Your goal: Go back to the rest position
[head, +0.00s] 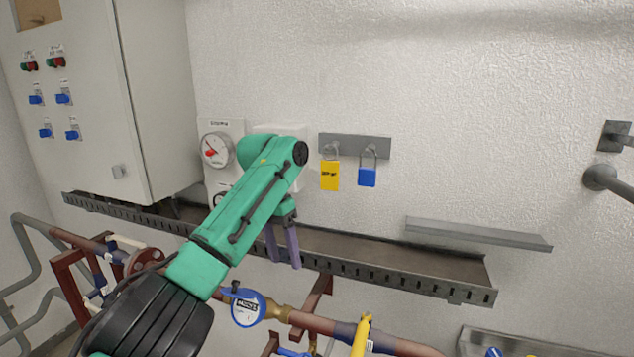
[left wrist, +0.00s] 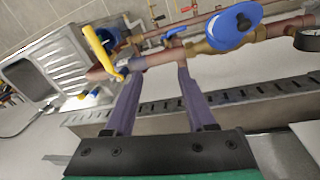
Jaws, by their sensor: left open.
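My left gripper (head: 284,246) hangs with its purple fingers pointing down in front of the perforated cable tray in the head view. In the left wrist view its two fingers (left wrist: 155,85) are spread apart with nothing between them. My green left arm reaches in from the lower left. My right gripper is not in either view.
A cable tray (head: 400,279) runs along the wall below a yellow tag (head: 330,176) and a blue padlock (head: 367,176) on a rack. A control cabinet (head: 160,100) stands left.

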